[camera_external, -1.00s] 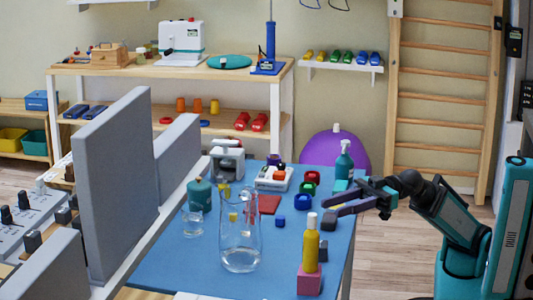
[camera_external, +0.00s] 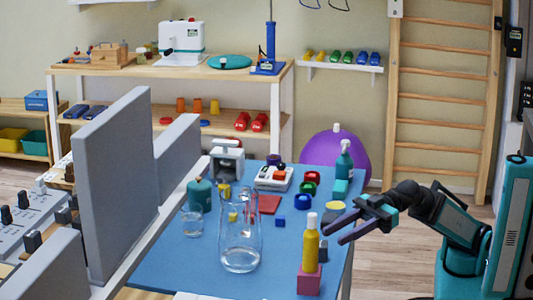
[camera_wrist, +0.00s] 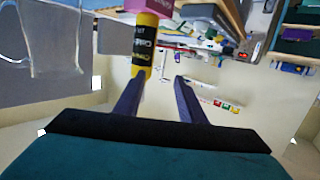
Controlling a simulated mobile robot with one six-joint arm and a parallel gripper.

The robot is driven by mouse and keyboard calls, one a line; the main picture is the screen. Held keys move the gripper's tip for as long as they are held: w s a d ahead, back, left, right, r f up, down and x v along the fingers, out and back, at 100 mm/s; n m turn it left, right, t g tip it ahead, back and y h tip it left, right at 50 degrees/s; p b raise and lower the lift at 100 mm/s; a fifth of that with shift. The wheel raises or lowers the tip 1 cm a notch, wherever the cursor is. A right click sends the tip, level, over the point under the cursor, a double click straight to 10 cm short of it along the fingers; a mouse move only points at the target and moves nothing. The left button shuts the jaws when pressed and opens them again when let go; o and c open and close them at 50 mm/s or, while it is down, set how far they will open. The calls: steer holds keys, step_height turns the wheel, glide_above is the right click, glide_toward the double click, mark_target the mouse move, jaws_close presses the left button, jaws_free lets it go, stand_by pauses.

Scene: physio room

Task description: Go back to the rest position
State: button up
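My gripper (camera_external: 331,233) is at the right edge of the blue table (camera_external: 190,262), to the right of a yellow bottle (camera_external: 311,247) with a pale cap. The bottle stands upright on a pink block (camera_external: 308,281). The two purple fingers are apart with nothing between them. In the wrist view my gripper (camera_wrist: 160,78) is also open, and the yellow bottle (camera_wrist: 146,40) shows just beyond the left fingertip. In that view I cannot tell whether the finger touches the bottle; in the external view they look apart.
A clear glass pitcher (camera_external: 239,247) and a small glass (camera_external: 192,224) stand left of the bottle. A teal pump bottle (camera_external: 343,162) and a yellow disc (camera_external: 335,205) are behind the gripper. Wall bars (camera_external: 440,98) stand at the back right.

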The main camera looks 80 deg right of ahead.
steer(key=s+a+f+n+g+h+p, duration=0.2)
steer(key=s+f+g, duration=0.25)
steer(key=f, duration=0.75)
steer(key=s+a+f+n+g+h+p, duration=0.1)
steer(key=s+a+f+n+g, duration=0.15)
steer(key=s+f, duration=0.65)
steer(key=s+a+f+n+g+h+p, duration=0.15)
steer(key=f+g, duration=0.35)
steer(key=f, duration=0.9)
steer(key=w+d+f+m+h+p, duration=0.35)
steer(key=w+d+f+p, duration=0.45)
steer(key=d+f, duration=0.45)
steer(key=w+d+f+m+p, duration=0.2)
steer(key=d+f, duration=0.1)
steer(key=d, duration=0.5)
steer(key=w+d+f+m+p, duration=0.2)
steer(key=d+f+m+p, duration=0.15)
steer(key=d, duration=0.45)
steer(key=s+d+f+m+g+h+p, duration=0.1)
steer(key=s+d+m+p, duration=0.1)
steer(key=d, duration=0.8)
steer(key=s+d+f+m+g+h+p, duration=0.1)
steer(key=s+d+p, duration=0.3)
steer(key=d, duration=0.6)
steer(key=s+d+f+m+g+h+p, duration=0.2)
steer(key=s+d+m+p, duration=0.2)
steer(key=d, duration=0.7)
steer(key=shift+s, duration=1.1)
